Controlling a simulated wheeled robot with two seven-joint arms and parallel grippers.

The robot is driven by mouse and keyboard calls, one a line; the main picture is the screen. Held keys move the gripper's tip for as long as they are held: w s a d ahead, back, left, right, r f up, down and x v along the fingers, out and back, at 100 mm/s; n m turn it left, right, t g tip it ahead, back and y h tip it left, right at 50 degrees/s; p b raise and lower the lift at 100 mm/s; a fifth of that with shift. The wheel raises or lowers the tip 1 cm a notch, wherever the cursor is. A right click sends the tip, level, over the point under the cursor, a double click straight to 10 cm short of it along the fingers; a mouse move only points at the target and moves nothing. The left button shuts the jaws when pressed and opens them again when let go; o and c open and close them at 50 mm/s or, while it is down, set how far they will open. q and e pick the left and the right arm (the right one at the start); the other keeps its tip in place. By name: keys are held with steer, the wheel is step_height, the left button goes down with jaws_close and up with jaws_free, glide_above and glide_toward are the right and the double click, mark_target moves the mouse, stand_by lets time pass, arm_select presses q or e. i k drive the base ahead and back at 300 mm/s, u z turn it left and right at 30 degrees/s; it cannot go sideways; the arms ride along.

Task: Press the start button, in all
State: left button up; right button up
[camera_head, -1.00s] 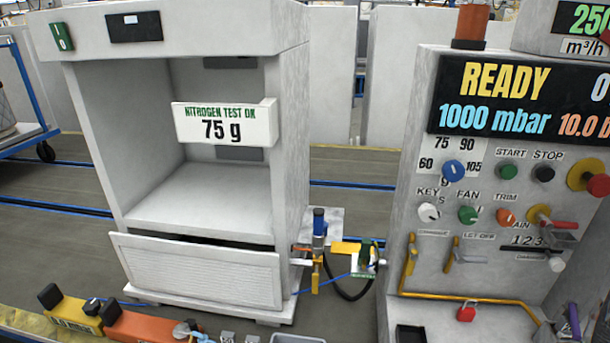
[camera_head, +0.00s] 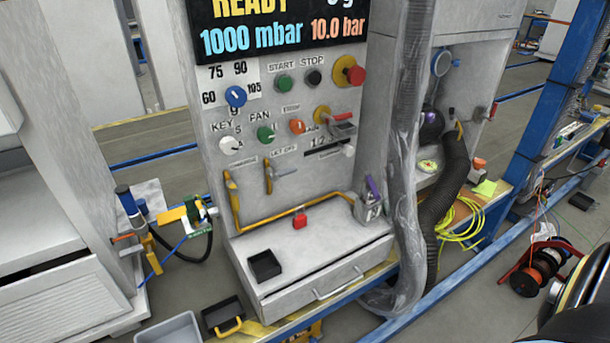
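The green start button (camera_head: 283,83) sits on the grey control panel (camera_head: 215,140), under the label START. The black stop button (camera_head: 314,77) is just to its right, and a red knob on a yellow base (camera_head: 352,73) is further right. The display (camera_head: 280,35) above reads READY, 1000 mbar and 10.0 bar; its top is cut off by the frame. Neither of my grippers is in the view.
A translucent hose (camera_head: 405,150) hangs right of the panel. Yellow handles (camera_head: 230,200) stick out below.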

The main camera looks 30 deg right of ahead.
mark_target(285, 83)
steer(key=z, duration=1.05)
